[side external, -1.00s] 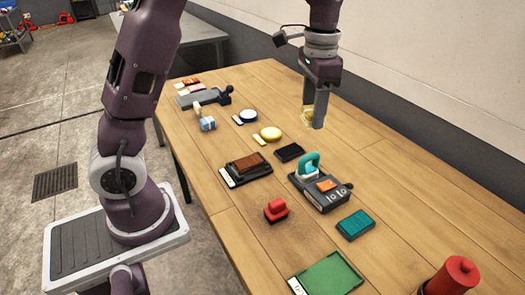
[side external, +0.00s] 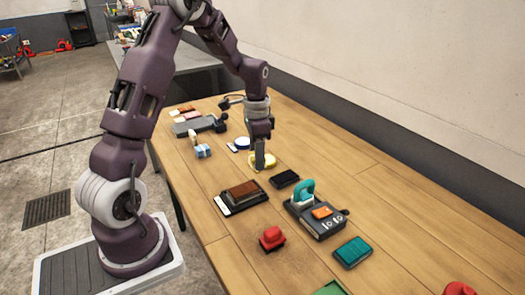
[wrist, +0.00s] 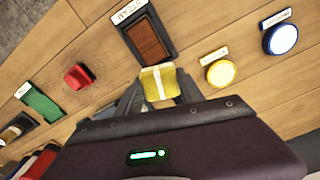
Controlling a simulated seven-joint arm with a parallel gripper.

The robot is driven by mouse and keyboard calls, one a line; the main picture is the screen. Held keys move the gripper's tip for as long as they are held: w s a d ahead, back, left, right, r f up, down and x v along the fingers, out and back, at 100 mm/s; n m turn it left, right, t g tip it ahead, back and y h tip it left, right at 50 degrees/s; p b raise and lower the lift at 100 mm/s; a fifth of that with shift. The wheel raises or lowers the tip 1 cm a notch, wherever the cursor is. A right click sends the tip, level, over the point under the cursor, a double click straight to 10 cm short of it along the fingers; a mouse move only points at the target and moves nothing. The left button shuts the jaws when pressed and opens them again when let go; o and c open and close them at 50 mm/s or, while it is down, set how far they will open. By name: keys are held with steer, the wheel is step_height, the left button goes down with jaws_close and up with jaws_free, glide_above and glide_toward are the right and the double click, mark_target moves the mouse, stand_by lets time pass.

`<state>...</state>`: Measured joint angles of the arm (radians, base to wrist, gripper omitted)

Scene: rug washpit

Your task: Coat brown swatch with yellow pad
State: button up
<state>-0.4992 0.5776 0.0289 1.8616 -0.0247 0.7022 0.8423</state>
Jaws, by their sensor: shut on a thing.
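The brown swatch (side external: 243,189) lies in a dark tray with a white label on the table. It also shows in the wrist view (wrist: 148,40), just beyond the held pad. My gripper (side external: 264,163) is shut on the yellow pad (wrist: 158,80), a yellow block with a pale stripe, and points down. In the side view the pad is mostly hidden by the fingers and hard to tell from the round yellow dish (side external: 252,162) behind them. In the wrist view the dish (wrist: 221,72) stands clear, right of the pad. Contact between pad and swatch is not visible.
A black pad (side external: 285,178) lies right of the swatch tray. A red handled block (side external: 272,237) and a teal pad (side external: 352,252) are nearer. A blue-and-white dish (side external: 242,143) lies farther back.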

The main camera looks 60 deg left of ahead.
steer(key=shift+f, duration=3.05)
steer(key=shift+s+f, duration=0.15)
steer(key=shift+f, duration=0.1)
steer(key=s, duration=0.1)
steer(key=s+r, duration=0.1)
steer(key=s, duration=0.1)
steer(key=shift+s, duration=3.1)
steer(key=shift+w, duration=4.65)
steer(key=shift+w+r, duration=0.1)
steer(key=shift+r, duration=0.15)
steer(key=shift+c, duration=0.5)
steer(key=shift+r, duration=3.05)
